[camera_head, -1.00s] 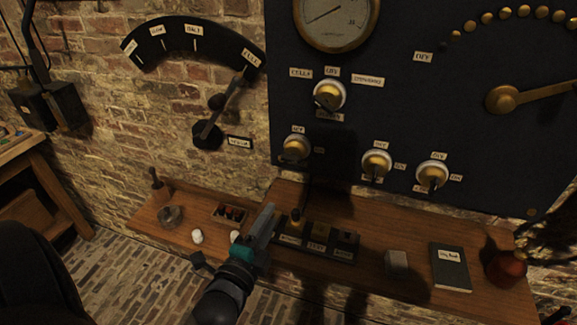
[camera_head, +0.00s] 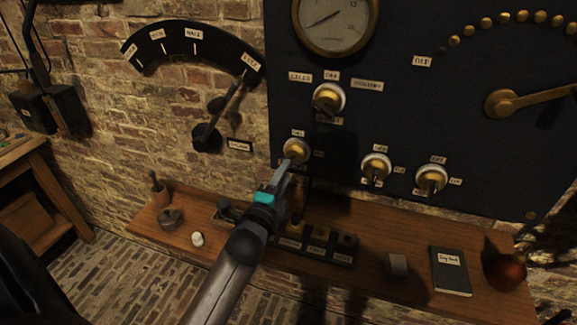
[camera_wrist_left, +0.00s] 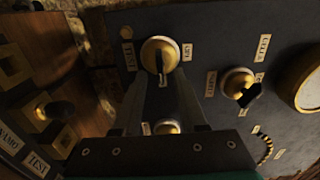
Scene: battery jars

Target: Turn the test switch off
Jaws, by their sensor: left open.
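The test switch is a brass knob on a white base (camera_head: 296,148), at the lower left of the dark panel (camera_head: 400,110). In the left wrist view the same knob (camera_wrist_left: 159,50) sits between a TEST label on its left and an OFF label on its right. Its dark lever runs down the picture from the knob's middle. My left gripper (camera_head: 286,166) is at the knob's lower edge in the head view. In the wrist view its two fingers (camera_wrist_left: 160,84) stand apart, on either side of the lever. I cannot tell whether they touch it. My right gripper is out of view.
Other brass switches stand close by: the cells switch (camera_head: 328,98) above and two more (camera_head: 376,166) to the right. A wooden shelf (camera_head: 395,233) below holds a labelled black block, a dark book (camera_head: 450,270) and a red round object (camera_head: 506,270).

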